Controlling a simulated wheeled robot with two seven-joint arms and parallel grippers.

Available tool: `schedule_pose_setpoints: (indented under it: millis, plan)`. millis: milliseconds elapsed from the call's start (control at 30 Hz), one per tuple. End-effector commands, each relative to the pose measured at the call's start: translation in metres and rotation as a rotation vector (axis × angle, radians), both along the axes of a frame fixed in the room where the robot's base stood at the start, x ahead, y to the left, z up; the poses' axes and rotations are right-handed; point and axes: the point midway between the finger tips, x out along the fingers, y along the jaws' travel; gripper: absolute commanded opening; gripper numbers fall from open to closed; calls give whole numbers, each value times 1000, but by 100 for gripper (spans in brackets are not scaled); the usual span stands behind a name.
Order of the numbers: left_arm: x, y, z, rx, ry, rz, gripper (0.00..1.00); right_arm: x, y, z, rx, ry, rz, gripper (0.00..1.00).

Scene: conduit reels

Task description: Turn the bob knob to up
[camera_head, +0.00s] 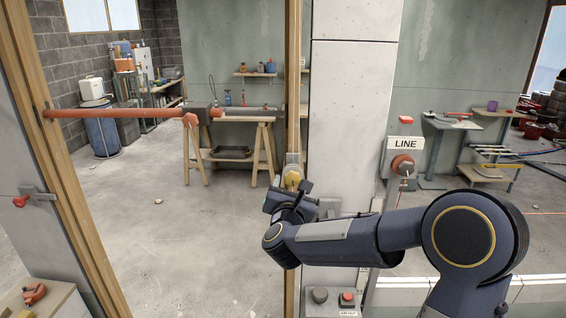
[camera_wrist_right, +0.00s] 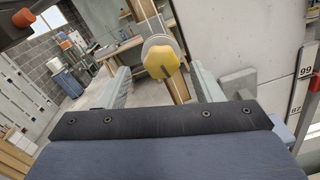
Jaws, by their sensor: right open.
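A yellow knob (camera_head: 292,178) sits on the wooden post in the middle of the head view, under a small pale plate. In the right wrist view the yellow knob (camera_wrist_right: 161,62) is near the top middle, with a dark mark on its face and a pale round base behind it. My right gripper (camera_head: 289,192) is at the knob; in the wrist view its two pale fingers (camera_wrist_right: 160,80) stand apart, with the knob showing between their tips. I cannot tell whether they touch it. The gripper covers the knob's lower part in the head view. My left gripper is not seen.
A red-orange bar (camera_head: 115,113) spans the opening at left. A red-handled latch (camera_head: 36,197) is at far left. The floor beyond is open.

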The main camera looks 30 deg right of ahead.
Motion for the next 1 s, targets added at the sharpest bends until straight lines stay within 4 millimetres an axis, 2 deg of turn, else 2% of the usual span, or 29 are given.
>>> schedule_pose_setpoints:
  millis: [400,567,800,1000]
  plan:
    - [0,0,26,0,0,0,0,51,-33,1,-4,3,2,60]
    - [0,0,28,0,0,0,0,59,-37,0,-5,2,4,60]
    - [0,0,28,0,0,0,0,59,-38,0,-6,2,4,60]
    - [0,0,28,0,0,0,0,59,-38,0,-6,2,4,33]
